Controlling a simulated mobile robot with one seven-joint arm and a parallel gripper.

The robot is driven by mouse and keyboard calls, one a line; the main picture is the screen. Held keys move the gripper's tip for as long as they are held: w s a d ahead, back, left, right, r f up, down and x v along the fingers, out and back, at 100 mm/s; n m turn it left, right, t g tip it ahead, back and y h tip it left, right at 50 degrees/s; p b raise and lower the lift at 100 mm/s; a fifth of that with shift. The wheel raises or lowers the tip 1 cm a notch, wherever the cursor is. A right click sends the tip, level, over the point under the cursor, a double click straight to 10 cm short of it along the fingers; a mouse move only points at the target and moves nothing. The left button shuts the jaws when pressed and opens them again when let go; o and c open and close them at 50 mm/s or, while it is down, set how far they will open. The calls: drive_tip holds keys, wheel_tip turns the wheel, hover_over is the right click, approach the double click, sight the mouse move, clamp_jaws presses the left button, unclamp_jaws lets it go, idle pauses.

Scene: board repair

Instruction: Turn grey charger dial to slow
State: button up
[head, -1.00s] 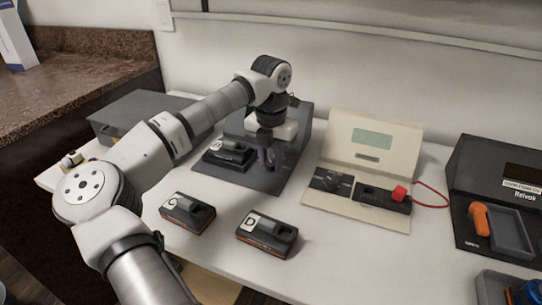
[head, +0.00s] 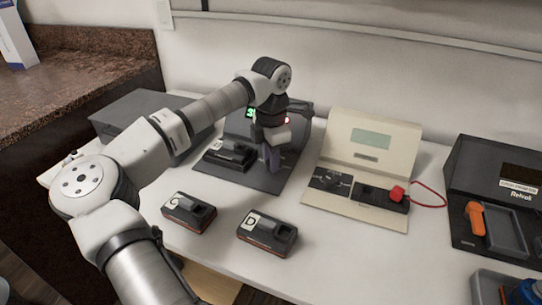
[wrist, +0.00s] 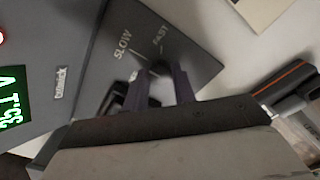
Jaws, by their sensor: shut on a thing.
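The grey charger (head: 240,178) stands against the wall at the back middle of the table, with a battery pack (head: 228,154) seated on its left part. Its base also shows in the wrist view (wrist: 203,62), with the printed words SLOW (wrist: 123,45) and FAST (wrist: 160,35). My gripper (head: 272,160) points down over the right part of the base. In the wrist view its two purple fingers (wrist: 160,78) are shut on the dark dial below the two words. The fingers hide most of the dial, so I cannot tell exactly where it points.
Battery packs marked C (head: 188,212) and D (head: 267,236) lie in front. A cream tester (head: 340,210) with a red-capped lead stands to the right. A dark station (head: 497,190) with an orange handle is at far right. A grey box (head: 130,118) is at back left.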

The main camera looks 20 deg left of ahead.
idle(0.3)
drive_tip(key=o, duration=1)
wheel_tip(320, 180, up, 14)
drive_tip(key=shift+f+p, duration=0.1)
drive_tip(key=shift+p, duration=0.35)
